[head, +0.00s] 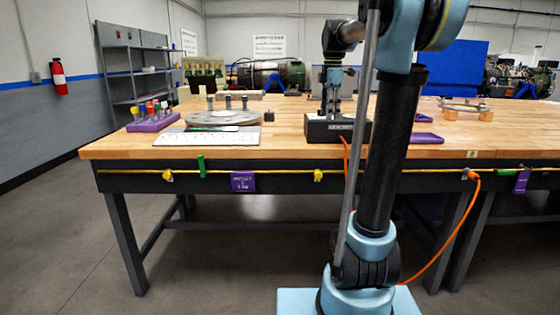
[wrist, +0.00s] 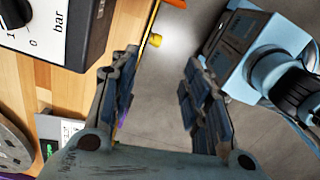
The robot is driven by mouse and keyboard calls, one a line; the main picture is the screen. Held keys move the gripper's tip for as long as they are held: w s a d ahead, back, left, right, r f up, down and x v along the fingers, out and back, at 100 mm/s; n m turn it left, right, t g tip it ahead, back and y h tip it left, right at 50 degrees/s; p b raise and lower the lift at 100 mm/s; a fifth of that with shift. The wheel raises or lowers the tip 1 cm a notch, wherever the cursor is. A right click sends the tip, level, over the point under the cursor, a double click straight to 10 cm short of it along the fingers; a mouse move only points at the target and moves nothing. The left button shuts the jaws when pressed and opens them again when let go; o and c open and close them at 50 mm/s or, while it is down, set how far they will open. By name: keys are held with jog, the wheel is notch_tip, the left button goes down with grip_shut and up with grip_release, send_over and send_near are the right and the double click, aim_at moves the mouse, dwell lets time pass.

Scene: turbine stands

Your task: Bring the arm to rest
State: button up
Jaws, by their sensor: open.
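My arm rises from my light blue base in the head view, bends at the top and reaches out over the workbench (head: 290,136). My gripper (head: 330,105) hangs fingers down at or just in front of a black box (head: 325,131); the overlap hides the exact gap. In the wrist view my gripper (wrist: 155,80) has its two fingers well apart, with nothing between them but the floor and bench edge beyond. The black box (wrist: 75,45) with a dial marked "bar" shows close by at the upper left there. My upper arm covers part of the bench.
A round grey plate (head: 195,118) with posts, a white sheet (head: 190,139) and a purple rack (head: 153,123) of coloured-handled tools lie left on the bench. A purple tray (head: 427,138) lies right of my arm. An orange hose (head: 440,255) hangs at the right. Floor in front is clear.

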jog(key=s+f+m+t, duration=0.2)
jog(key=s+f+m, duration=1.7)
jog(key=s+f, duration=1.1)
jog(key=shift+s+d+f+m, duration=0.2)
jog(key=shift+s+m, duration=0.1)
jog(key=shift+s, duration=0.2)
jog(key=shift+c, duration=1.1)
jog(key=shift+s, duration=0.1)
